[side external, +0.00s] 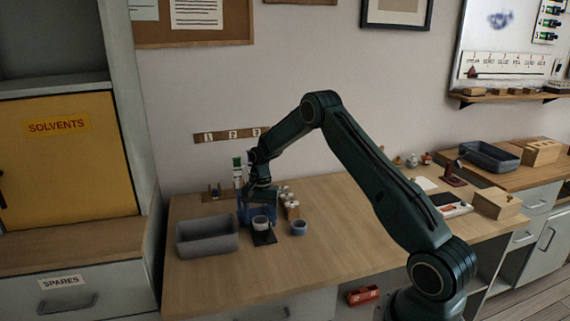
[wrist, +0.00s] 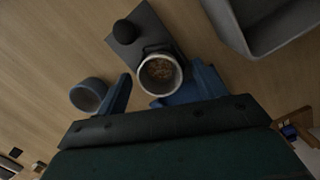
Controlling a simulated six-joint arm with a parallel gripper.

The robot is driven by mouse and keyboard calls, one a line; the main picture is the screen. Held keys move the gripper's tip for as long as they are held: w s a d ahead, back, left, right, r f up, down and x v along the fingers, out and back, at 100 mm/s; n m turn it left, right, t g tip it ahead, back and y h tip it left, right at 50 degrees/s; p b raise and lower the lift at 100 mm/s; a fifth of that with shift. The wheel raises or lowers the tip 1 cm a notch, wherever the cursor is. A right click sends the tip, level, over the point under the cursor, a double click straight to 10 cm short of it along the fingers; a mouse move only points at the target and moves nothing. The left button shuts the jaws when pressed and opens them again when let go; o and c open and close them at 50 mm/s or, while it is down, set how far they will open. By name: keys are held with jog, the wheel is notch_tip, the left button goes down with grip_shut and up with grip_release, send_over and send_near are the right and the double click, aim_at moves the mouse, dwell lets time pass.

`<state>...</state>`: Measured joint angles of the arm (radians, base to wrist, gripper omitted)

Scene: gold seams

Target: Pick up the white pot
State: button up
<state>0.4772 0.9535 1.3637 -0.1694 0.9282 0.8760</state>
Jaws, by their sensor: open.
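The white pot (wrist: 160,72) is seen from above in the wrist view, with brownish contents inside. It stands upright on or against a dark mat-like base (wrist: 130,45).
A blue-grey pot (wrist: 89,95) stands just left of the left finger; it is also in the side view (side external: 299,228). A grey bin (side external: 207,249) stands to the left. Several small white-topped jars (side external: 290,205) stand behind. The front of the table (side external: 330,255) is clear.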

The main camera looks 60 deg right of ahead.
jog(key=shift+c, duration=0.2)
jog(key=c, duration=1.1)
notch_tip(320, 180, up, 20)
dwell(0.7)
